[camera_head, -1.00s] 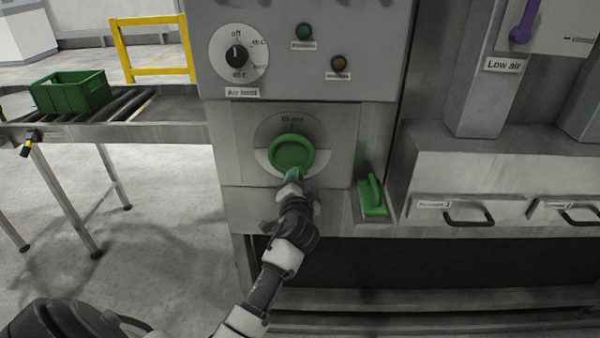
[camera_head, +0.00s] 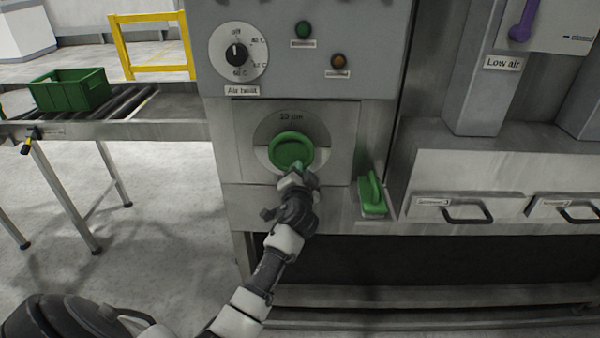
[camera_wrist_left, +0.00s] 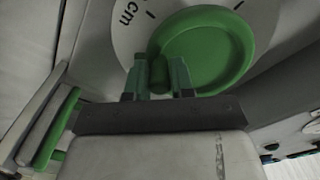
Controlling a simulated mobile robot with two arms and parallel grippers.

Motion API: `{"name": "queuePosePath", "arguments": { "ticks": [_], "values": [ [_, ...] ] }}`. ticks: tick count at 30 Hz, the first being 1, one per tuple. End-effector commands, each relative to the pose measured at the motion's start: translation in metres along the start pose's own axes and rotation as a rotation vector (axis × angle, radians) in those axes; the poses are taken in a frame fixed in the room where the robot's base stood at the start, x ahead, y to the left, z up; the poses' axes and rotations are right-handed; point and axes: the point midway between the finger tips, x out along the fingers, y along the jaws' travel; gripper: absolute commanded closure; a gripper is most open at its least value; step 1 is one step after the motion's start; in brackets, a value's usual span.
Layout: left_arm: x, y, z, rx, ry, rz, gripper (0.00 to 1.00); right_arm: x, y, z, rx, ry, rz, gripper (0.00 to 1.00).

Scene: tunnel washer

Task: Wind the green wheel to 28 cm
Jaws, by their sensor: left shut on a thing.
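The green wheel (camera_head: 290,150) sits on a round dial plate on the front of the grey machine. The letters "cm" and tick marks show on the white dial (camera_wrist_left: 128,28). My right gripper is out of view.
A green-handled block (camera_head: 372,195) stands right of the wheel panel. The Air heat knob (camera_head: 237,54) and two indicator lights are above. Drawers with dark handles (camera_head: 467,214) are at right. A green crate (camera_head: 70,91) sits on the roller conveyor at left.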

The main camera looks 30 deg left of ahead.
Motion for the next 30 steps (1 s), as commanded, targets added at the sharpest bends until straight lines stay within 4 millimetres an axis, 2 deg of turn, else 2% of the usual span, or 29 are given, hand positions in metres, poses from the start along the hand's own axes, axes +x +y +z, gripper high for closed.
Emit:
{"name": "queuePosePath", "arguments": {
  "ticks": [14, 30],
  "values": [
    [0.0, -0.002, 0.007, 0.142, -0.002, 0.001, 1.0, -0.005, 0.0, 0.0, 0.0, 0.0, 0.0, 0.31],
    [0.0, -0.011, 0.024, 0.578, -0.006, 0.003, 1.0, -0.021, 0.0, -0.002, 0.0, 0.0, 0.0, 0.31]
  ]
}}
